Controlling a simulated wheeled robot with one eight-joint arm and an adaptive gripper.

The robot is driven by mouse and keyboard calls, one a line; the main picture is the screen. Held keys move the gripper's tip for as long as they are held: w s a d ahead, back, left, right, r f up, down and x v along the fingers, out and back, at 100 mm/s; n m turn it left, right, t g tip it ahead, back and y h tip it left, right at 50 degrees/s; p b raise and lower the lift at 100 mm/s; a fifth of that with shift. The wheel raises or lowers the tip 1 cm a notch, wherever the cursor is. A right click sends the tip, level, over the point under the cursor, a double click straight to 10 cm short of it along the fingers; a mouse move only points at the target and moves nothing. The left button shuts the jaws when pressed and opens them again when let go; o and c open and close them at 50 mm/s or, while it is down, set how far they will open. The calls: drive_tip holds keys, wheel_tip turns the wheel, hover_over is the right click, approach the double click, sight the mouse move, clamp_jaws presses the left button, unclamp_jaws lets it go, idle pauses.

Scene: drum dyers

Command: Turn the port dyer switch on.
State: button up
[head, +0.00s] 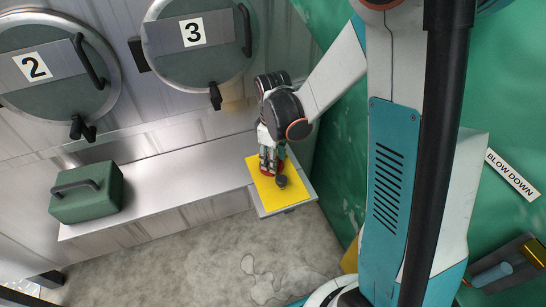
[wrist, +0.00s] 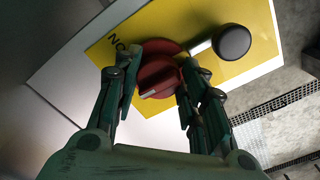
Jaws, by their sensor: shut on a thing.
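A yellow switch plate (head: 264,190) lies on the ledge at the right end, below drum 3. It also shows in the wrist view (wrist: 262,60), with black letters (wrist: 119,47) partly in view. A red rotary switch (wrist: 160,68) with a raised grip bar sits on the plate. My gripper (wrist: 158,78) is down over this switch, with its fingers closed on either side of the red bar. In the head view my gripper (head: 270,162) hides most of the switch. A black round knob (wrist: 232,42) stands beside the switch, apart from the fingers.
Round drum doors marked 2 (head: 38,95) and 3 (head: 180,58) with black handles are on the back wall. A green box with a handle (head: 103,200) sits on the metal ledge (head: 170,175). A "BLOW DOWN" sign (head: 513,174) is at the right. The concrete floor in front is mostly clear.

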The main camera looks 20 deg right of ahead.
drive_tip(key=shift+m, duration=0.3)
drive_tip(key=m, duration=0.3)
drive_tip(key=shift+s+a+m, duration=0.1)
drive_tip(key=shift+m, duration=0.2)
drive_tip(key=m+b, duration=0.1)
drive_tip(key=m, duration=0.3)
drive_tip(key=shift+a+m, duration=0.1)
drive_tip(key=shift+m, duration=0.2)
drive_tip(key=m, duration=0.4)
drive_tip(key=shift+a+m, duration=0.1)
drive_tip(key=shift+m, duration=0.2)
drive_tip(key=m, duration=0.4)
drive_tip(key=shift+a, duration=0.1)
drive_tip(key=shift+m, duration=0.3)
drive_tip(key=o, duration=1.1)
